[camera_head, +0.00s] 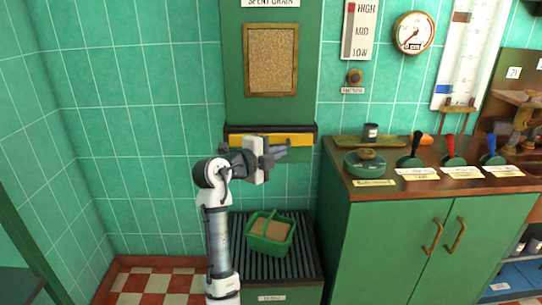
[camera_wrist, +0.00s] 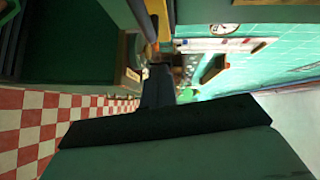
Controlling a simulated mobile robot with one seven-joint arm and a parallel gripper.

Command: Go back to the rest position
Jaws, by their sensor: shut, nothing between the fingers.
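My gripper (camera_head: 284,150) is at the end of my bent white arm and points to the right in the head view. It is shut and empty, in front of the dark ledge with a yellow bar (camera_head: 300,140) below the spent grain panel. I cannot tell whether it touches the bar. In the wrist view the dark fingers (camera_wrist: 158,84) are together, with nothing between them. The green basket (camera_head: 284,236) of tan grain is below my gripper, on a dark slatted stand (camera_head: 302,280).
A green cabinet (camera_head: 400,245) with a wooden top stands to the right. Its top holds a round green tin (camera_head: 366,166) and black, red and blue levers (camera_head: 450,150). Tiled walls close in the back and left. Red and white floor (camera_head: 150,284) shows free at lower left.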

